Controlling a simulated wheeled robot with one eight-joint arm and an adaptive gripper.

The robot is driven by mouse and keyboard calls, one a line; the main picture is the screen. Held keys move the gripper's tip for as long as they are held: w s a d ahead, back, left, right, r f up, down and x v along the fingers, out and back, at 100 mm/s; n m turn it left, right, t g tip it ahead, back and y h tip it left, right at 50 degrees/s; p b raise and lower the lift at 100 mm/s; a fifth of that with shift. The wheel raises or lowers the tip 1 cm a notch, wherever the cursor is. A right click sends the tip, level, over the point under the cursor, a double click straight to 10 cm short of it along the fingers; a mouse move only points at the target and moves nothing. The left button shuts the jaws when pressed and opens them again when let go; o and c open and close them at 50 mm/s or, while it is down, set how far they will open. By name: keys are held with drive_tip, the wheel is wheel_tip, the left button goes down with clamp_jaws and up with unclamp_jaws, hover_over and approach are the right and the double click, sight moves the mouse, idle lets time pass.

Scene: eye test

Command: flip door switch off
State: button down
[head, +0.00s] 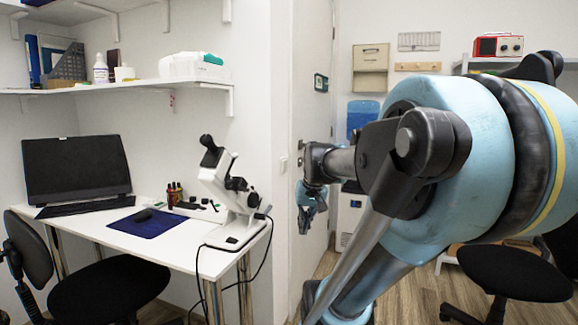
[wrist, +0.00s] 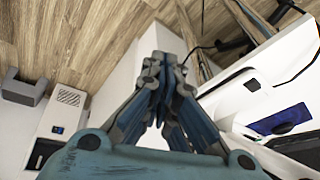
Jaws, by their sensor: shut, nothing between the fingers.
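A small pale fitting (head: 283,163) that looks like a switch is on the white wall beside the white door (head: 306,110). It is too small to tell its position. My gripper (head: 306,222) hangs low in front of the door, to the right of and below that fitting, apart from it as far as I can tell. In the wrist view my gripper (wrist: 160,66) is shut and empty, its fingers drawn together. I cannot make out a switch in the wrist view.
A white desk (head: 187,252) with a microscope (head: 232,195), a monitor (head: 77,168) and a blue mat (head: 140,228) stands at left. My arm fills much of the right side. A black chair (head: 515,272) is at lower right. A white machine (wrist: 62,112) stands at left in the wrist view.

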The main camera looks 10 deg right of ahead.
sight(285, 166)
drive_tip(key=w+d+r+m+t, duration=0.1)
drive_tip(key=w+d+r, duration=0.1)
drive_tip(key=w+r, duration=0.4)
drive_tip(key=w+d+r+m+t+y, duration=0.1)
drive_tip(key=w+d+r, duration=0.2)
drive_tip(key=w, duration=1.3)
drive_tip(key=w+d+r+m+t, duration=0.1)
drive_tip(key=w+d+r, duration=0.1)
drive_tip(key=w+r, duration=0.8)
drive_tip(key=shift+w+d+m+t+y, duration=0.3)
drive_tip(key=shift+w, duration=0.15)
drive_tip(key=shift+f, duration=0.1)
drive_tip(key=w+a+f, duration=0.5)
drive_tip(key=w+f, duration=0.2)
drive_tip(key=shift+w+a+f, duration=0.15)
drive_tip(key=shift+w+a, duration=0.25)
drive_tip(key=shift+d, duration=0.1)
